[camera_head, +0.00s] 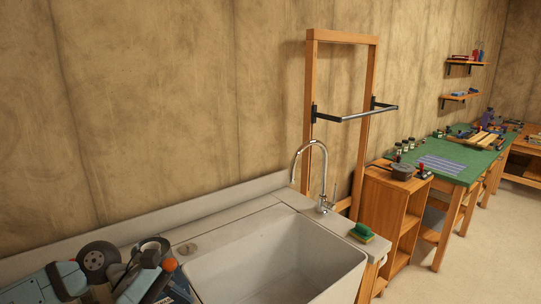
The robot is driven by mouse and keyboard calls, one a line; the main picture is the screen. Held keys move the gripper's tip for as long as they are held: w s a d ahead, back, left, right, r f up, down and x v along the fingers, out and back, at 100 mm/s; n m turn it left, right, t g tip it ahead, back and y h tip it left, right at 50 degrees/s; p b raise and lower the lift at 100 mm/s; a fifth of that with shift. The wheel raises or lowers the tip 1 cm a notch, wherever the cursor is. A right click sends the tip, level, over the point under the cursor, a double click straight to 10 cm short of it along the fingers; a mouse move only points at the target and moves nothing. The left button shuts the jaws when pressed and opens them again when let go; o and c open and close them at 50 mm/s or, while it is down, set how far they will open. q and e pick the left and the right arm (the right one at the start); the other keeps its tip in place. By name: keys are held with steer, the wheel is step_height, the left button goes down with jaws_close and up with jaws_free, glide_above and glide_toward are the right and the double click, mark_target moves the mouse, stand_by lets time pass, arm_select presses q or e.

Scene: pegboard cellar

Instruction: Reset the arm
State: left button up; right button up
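Teal and grey jointed parts with black round caps and orange-red bits (98,262) fill the bottom left corner, over the left end of the counter. They look like my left arm, folded up close to the camera. I cannot make out its fingertips, so whether the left gripper is open or shut does not show. My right arm and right gripper are not in view.
A white sink basin (272,262) is set in the pale counter, with a chrome faucet (322,172) behind it and a green brush (362,232) at its right edge. A wooden frame with a metal rail (370,113) stands behind. Cluttered green-topped workbench (450,158) stands right; floor (490,245) is clear.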

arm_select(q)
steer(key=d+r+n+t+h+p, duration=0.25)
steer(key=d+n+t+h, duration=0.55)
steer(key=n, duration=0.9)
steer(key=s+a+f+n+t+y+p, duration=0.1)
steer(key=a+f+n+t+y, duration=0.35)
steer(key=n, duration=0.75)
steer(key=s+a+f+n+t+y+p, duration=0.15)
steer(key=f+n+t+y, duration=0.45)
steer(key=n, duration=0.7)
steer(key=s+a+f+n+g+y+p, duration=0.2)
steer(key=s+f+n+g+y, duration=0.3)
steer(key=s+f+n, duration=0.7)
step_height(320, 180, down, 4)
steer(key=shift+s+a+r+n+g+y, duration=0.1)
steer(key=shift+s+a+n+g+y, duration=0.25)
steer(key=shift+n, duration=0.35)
